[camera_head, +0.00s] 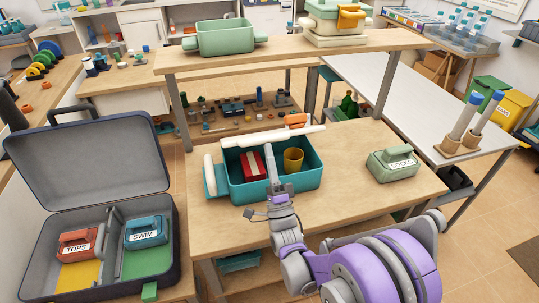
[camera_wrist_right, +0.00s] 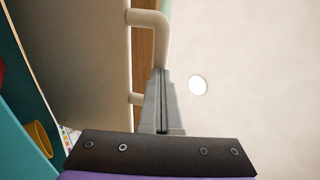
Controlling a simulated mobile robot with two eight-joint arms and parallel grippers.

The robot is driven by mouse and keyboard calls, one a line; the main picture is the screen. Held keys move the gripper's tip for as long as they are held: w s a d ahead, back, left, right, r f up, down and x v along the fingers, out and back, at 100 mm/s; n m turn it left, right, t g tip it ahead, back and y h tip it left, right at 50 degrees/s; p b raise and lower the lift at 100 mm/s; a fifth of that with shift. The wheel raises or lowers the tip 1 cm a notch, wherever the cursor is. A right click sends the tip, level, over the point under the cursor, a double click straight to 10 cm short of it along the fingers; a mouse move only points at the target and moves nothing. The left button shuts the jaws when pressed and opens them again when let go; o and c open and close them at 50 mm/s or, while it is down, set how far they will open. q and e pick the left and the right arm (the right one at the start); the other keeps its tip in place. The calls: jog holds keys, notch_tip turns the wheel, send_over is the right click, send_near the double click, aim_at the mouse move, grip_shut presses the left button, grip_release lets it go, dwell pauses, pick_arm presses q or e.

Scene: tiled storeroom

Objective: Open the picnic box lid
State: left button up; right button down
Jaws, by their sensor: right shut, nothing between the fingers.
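The picnic box (camera_head: 240,190) is a teal open-topped box on the wooden table. Its cream lid (camera_head: 273,137) is raised along the far edge and shows nearly edge-on. Inside are a red box with a white band (camera_head: 253,166) and a yellow cup (camera_head: 293,160). My right gripper (camera_head: 268,150) is over the box, its fingers shut and empty. In the right wrist view the fingertips (camera_wrist_right: 161,72) are beside the cream handle (camera_wrist_right: 150,22) on the lid (camera_wrist_right: 70,50); I cannot tell whether they touch. My left gripper is not in view.
A green "SOCKS" case (camera_head: 392,166) stands right of the box. A raised shelf (camera_head: 290,50) behind holds a green tub (camera_head: 225,37). An open grey suitcase (camera_head: 90,155) with packed cases is at left. The front of the table is clear.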

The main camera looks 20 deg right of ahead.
jog(key=shift+w+r+p, duration=0.15)
jog(key=shift+r+p, duration=0.2)
jog(key=shift+r, duration=0.2)
jog(key=w+r+g+p, duration=0.1)
jog(key=w+r+p, duration=0.1)
jog(key=p, duration=0.1)
jog(key=w+r+g+p, duration=0.2)
jog(key=r+p, duration=0.1)
jog(key=w+r+g+p, duration=0.1)
jog(key=w+r+p, duration=0.1)
jog(key=r+p, duration=0.1)
jog(key=shift+w+r+g, duration=0.1)
jog(key=shift+w+g, duration=0.05)
jog(key=shift+g, duration=0.15)
pick_arm(q)
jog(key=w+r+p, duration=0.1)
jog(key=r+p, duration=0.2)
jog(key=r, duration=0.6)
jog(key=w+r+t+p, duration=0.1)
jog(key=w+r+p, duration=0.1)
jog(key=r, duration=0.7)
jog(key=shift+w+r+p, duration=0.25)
jog(key=shift+p, duration=0.25)
pick_arm(e)
jog(key=w+r+g, duration=0.3)
jog(key=w+r, duration=0.1)
jog(key=w, duration=0.9)
jog(key=shift+g, duration=0.3)
jog(key=shift+s, duration=0.1)
